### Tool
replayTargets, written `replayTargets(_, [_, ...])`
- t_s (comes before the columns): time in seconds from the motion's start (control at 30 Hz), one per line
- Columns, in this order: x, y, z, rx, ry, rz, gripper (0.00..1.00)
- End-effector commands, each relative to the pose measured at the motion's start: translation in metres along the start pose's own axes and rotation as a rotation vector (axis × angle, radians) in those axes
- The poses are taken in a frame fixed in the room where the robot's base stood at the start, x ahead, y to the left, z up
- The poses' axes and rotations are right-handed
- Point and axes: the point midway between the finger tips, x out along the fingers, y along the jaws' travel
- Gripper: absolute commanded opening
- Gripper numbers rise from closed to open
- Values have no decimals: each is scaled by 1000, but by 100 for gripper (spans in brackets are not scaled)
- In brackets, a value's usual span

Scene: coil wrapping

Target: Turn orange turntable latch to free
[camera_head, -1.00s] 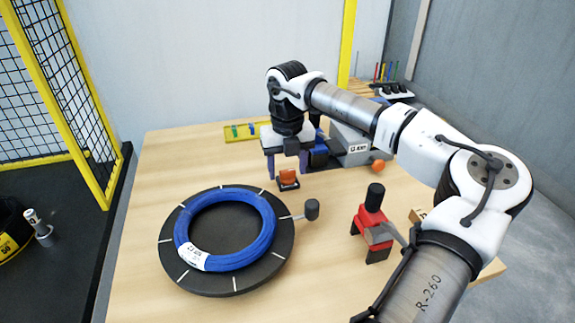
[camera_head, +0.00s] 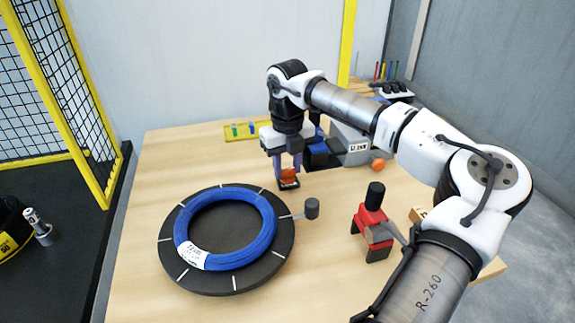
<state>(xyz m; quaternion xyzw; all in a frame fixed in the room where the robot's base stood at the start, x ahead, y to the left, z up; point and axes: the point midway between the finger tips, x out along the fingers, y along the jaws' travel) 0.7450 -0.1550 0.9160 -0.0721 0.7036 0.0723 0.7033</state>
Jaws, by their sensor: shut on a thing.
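The orange turntable latch (camera_head: 288,176) sits on a small dark base on the table, just behind and right of the turntable. My gripper (camera_head: 287,170) points down over it, with its purple fingers on either side of the orange part, shut on it. The fingers partly hide the latch, so its exact angle is hard to tell. The black round turntable (camera_head: 234,284) with white marks lies in front, and a blue coil (camera_head: 262,243) with a white label rests flat on it. A dark knob on a thin rod (camera_head: 312,208) sticks out from the turntable's right side.
A red and black clamp-like tool (camera_head: 372,222) stands right of the turntable. A grey machine (camera_head: 350,145) with an orange knob (camera_head: 378,164) stands behind my gripper. A yellow tray (camera_head: 245,131) lies at the back. The table's left side is clear.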

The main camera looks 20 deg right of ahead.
Motion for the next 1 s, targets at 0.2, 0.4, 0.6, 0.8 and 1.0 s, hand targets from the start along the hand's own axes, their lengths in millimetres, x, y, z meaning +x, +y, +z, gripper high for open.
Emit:
replayTargets(0.2, [0,0,0,-199,-1,0,12])
replayTargets(0.4, [0,0,0,-389,-1,1,12])
replayTargets(0.6, [0,0,0,-579,-2,1,12])
replayTargets(0.8, [-1,0,0,-769,-2,0,12])
replayTargets(1.0, [-1,0,0,-957,-2,-1,12])
